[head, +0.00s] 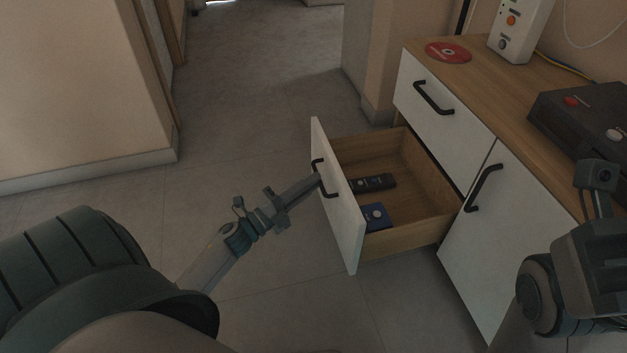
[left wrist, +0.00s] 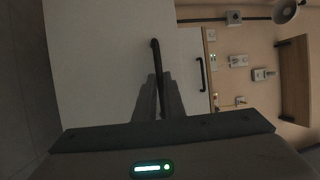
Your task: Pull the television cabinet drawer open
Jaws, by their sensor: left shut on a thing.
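The television cabinet (head: 560,140) has a wood top and white fronts with black handles. Its lower left drawer (head: 338,205) stands well out from the cabinet, and its wooden inside shows. A dark remote (head: 375,182) and a blue box-like thing (head: 377,216) lie in it. My left gripper (head: 310,183) is shut on the black drawer handle (head: 319,180). In the left wrist view, the handle (left wrist: 155,58) runs between the two fingers (left wrist: 159,95) against the white front. My right gripper (head: 597,190) is at the right edge, by the cabinet; its jaws are not clear.
The upper drawer (head: 436,100) and the cabinet door (head: 478,220) are closed. On the top are a red disc (head: 448,52), a white device (head: 520,30) and a dark box (head: 585,110). Tiled floor (head: 250,120) is clear left of the drawer.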

